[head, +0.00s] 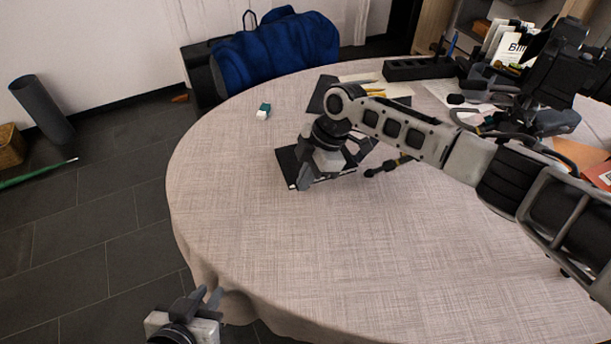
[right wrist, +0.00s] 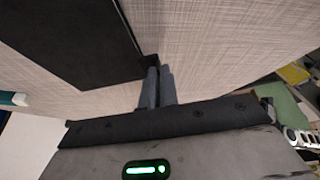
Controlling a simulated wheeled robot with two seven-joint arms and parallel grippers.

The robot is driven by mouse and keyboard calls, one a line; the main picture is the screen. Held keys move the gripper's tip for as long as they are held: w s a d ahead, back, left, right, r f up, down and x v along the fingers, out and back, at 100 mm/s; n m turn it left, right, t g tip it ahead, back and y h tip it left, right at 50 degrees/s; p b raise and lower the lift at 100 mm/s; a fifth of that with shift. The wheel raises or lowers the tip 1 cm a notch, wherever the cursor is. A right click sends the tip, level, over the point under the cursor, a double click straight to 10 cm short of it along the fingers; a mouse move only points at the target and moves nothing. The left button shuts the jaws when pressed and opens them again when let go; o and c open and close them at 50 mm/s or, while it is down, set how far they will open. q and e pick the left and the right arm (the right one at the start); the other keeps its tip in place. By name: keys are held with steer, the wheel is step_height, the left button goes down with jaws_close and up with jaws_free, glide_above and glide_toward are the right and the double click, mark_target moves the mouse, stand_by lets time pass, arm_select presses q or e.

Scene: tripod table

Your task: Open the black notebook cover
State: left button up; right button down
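The black notebook (head: 286,160) lies on the round table, partly hidden under my right arm in the head view. In the right wrist view the black notebook (right wrist: 70,40) fills the upper left, with one corner by the fingertips. My right gripper (head: 300,184) points down at the notebook's near edge. Its two fingers (right wrist: 157,72) are close together beside that corner; I cannot see any of the cover clearly between them. My left gripper (head: 207,294) is open and empty, low at the left, off the table's near edge and far from the notebook.
A small teal and white eraser (head: 263,111) lies left of and behind the notebook. A black organizer (head: 418,68), papers, and a dark stand (head: 550,75) crowd the back right. A blue bag (head: 275,50) stands beyond the table. The table's front and left are clear.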

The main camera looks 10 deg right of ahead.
steer(key=shift+r, duration=0.15)
steer(key=shift+w+r, duration=0.35)
steer(key=shift+r, duration=0.45)
steer(key=w+r, duration=0.1)
steer(key=r, duration=0.1)
steer(key=w+r, duration=0.1)
steer(key=r, duration=0.1)
steer(key=shift+w+a, duration=0.3)
steer(key=shift+a, duration=0.05)
arm_select(q)
steer(key=shift+r, duration=0.1)
arm_select(e)
steer(key=shift+w+a+r, duration=0.15)
steer(key=shift+w+r, duration=0.55)
steer(key=shift+r, duration=0.05)
